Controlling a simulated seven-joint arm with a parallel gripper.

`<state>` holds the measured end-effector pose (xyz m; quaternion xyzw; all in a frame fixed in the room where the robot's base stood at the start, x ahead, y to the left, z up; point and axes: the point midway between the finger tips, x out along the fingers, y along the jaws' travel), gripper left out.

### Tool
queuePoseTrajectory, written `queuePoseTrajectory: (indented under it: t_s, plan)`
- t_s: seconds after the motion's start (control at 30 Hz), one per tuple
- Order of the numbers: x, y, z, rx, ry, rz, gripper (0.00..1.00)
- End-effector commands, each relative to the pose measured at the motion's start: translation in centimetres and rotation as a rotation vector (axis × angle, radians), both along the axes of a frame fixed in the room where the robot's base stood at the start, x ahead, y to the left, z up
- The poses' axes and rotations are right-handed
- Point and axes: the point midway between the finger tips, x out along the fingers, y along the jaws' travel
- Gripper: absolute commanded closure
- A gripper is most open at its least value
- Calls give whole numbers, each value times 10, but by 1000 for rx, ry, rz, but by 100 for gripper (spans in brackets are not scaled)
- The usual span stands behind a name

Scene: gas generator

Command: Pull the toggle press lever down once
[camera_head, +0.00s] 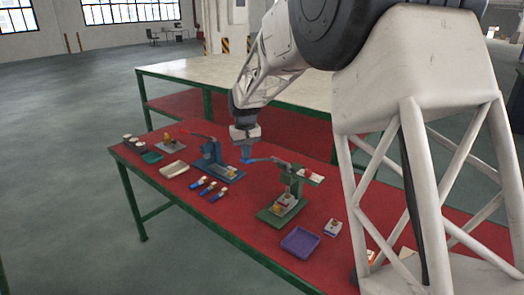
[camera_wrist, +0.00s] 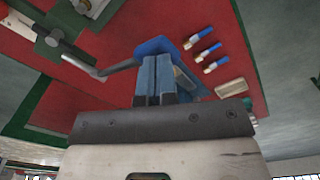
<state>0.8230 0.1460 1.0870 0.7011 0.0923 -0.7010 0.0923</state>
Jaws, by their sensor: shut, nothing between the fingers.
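A green press (camera_head: 287,190) stands on the red table, with a lever (camera_head: 272,160) reaching left from its top. My gripper (camera_head: 246,157) points down at the lever's handle end. Its blue fingers in the wrist view (camera_wrist: 155,62) are shut with nothing between them. The fingertips appear close to the handle; I cannot tell whether they touch it. A blue press (camera_head: 211,160) with a red-handled lever (camera_head: 198,135) stands to the left.
A purple tray (camera_head: 300,242) and a small white block (camera_head: 333,228) lie in front of the green press. Several blue-handled pieces (camera_head: 208,188) and a pale block (camera_head: 173,169) lie at the left. A pale-topped table (camera_head: 215,76) stands behind.

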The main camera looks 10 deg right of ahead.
Motion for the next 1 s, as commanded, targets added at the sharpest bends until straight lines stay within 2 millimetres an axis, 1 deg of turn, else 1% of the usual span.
queuePoseTrajectory:
  t_s: [0.17, 0.37, 1.0]
  plan:
    - [0, 0, 0, 0, 0, 0, 100]
    - [0, 0, 9, 0, -1, 0, 100]
    - [0, 0, 63, 1, -2, 0, 100]
